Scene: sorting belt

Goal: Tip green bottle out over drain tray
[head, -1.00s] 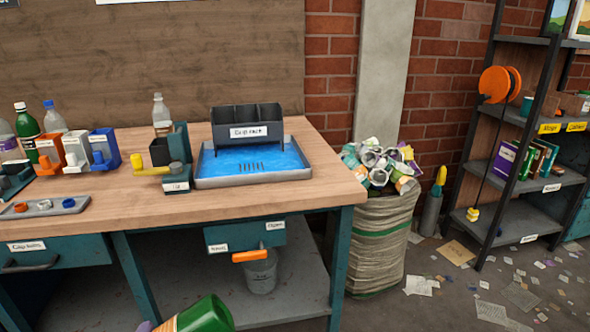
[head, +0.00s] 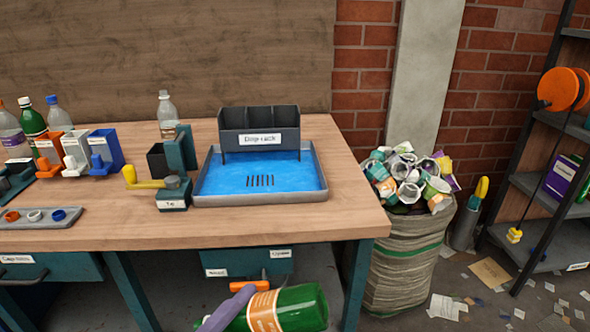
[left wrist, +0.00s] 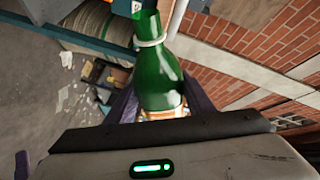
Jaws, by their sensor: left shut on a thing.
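The green bottle (head: 292,309) with an orange label is low in the head view, in front of the bench and below its top. It lies nearly on its side, its wide end to the right. My left gripper (head: 242,306) is shut on it, one purple finger across the label. In the left wrist view the bottle (left wrist: 158,75) stands out between both fingers, with a pale ring on its neck; no cap shows. The drain tray (head: 262,198) is on the bench, blue inside with a grey rim and dark slots. My right gripper is not in view.
A dark drip rack (head: 259,120) stands at the tray's back. A small teal stand with a yellow lever (head: 150,184) is left of the tray. Several bottles and coloured holders fill the bench's left. A full sack (head: 402,260) stands right of the bench.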

